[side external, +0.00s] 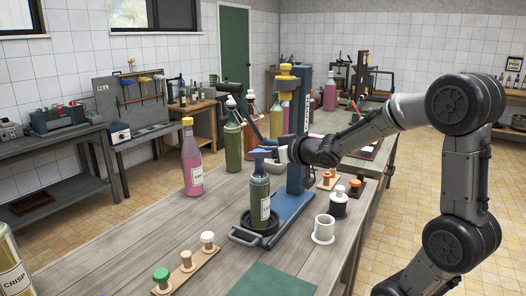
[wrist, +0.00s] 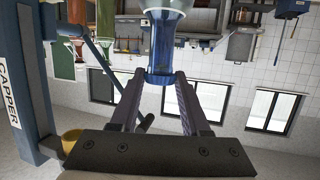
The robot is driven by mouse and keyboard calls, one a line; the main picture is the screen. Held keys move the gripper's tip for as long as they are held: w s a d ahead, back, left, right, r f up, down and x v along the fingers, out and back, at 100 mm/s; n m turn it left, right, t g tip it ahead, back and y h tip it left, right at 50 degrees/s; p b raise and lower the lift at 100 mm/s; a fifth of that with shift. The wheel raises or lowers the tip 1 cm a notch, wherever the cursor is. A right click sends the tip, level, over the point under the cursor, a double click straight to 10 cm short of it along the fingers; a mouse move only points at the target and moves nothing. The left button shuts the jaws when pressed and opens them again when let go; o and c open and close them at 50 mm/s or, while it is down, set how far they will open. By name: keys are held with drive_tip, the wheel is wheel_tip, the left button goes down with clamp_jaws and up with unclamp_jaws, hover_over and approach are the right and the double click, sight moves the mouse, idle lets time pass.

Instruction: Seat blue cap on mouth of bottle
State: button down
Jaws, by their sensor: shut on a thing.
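The green bottle (side external: 260,205) with a white label stands upright on the black round seat of the blue capper stand (side external: 292,205). My gripper (side external: 266,153) is level with the top of the bottle's neck, reaching in from the right. In the wrist view, which shows the room upside down, my gripper (wrist: 165,88) is shut on the blue cap (wrist: 163,76), held between the two fingertips. The bottle's neck (wrist: 166,12) is in line with the cap and appears to meet it. I cannot tell how fully the cap sits on the mouth.
The capper's column (side external: 301,120) rises close behind my gripper. A pink bottle (side external: 191,165) stands to the left. A wooden strip with capped pegs (side external: 187,269) lies at front left. A green mat (side external: 270,282) lies in front.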

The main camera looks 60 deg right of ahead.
drive_tip(key=shift+f, duration=0.15)
drive_tip(key=shift+c, duration=1.5)
unclamp_jaws()
drive_tip(key=v, duration=1.4)
drive_tip(key=shift+w, duration=0.1)
